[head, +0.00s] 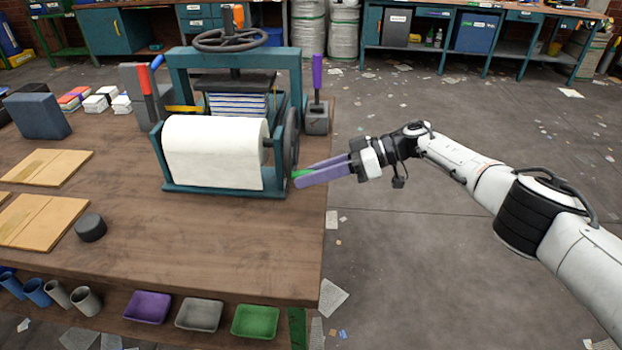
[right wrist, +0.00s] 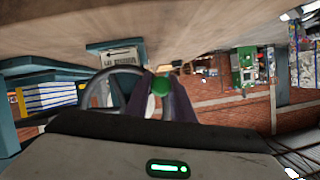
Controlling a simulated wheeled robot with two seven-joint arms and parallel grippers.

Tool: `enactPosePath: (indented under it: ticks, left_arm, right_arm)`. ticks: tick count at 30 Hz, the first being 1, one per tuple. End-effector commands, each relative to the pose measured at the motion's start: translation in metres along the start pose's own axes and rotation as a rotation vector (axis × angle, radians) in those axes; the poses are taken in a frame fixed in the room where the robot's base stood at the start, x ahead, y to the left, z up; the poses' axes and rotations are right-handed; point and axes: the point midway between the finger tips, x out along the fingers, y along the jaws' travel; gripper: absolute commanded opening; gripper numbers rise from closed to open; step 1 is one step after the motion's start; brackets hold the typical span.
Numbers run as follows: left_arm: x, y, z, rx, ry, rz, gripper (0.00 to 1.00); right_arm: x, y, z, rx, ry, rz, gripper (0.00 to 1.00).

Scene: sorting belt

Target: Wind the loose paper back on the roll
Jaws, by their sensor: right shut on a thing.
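The white paper roll (head: 214,150) lies level in a teal stand (head: 222,190) on the wooden table, its paper hanging down the front to the stand's base. A dark hand wheel (head: 291,140) stands at the roll's right end; part of its rim shows in the right wrist view (right wrist: 88,92). My right gripper (head: 297,178) reaches in from the right, with purple fingers shut on a green knob (right wrist: 161,84) beside the wheel rim. The fingers hide most of the knob in the head view. My left gripper is not in view.
A teal press (head: 235,60) with a top wheel stands right behind the roll. A purple-handled tool (head: 317,75) stands in a grey block at the table's right edge. Boards (head: 45,167) and a dark round puck (head: 90,227) lie left. The table front before the stand is clear.

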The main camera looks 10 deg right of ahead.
Motion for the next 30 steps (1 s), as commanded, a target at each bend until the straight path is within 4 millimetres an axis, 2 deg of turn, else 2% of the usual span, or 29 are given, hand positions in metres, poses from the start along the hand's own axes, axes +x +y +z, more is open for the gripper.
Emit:
enactPosePath:
  ticks: [16, 17, 20, 30]
  left_arm:
    - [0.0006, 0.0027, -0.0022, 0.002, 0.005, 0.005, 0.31]
    - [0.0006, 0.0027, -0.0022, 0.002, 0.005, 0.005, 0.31]
    - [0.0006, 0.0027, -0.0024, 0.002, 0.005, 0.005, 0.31]
    - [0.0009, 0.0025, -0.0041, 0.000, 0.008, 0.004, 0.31]
  right_arm:
    - [-0.0002, -0.0019, -0.0032, 0.025, 0.005, -0.012, 0.00]
    - [-0.0002, -0.0018, -0.0032, 0.025, 0.005, -0.012, 0.23]
    - [-0.0001, -0.0018, -0.0030, 0.025, 0.005, -0.012, 0.40]
    - [-0.0032, -0.0012, -0.0022, 0.025, 0.003, -0.010, 0.40]
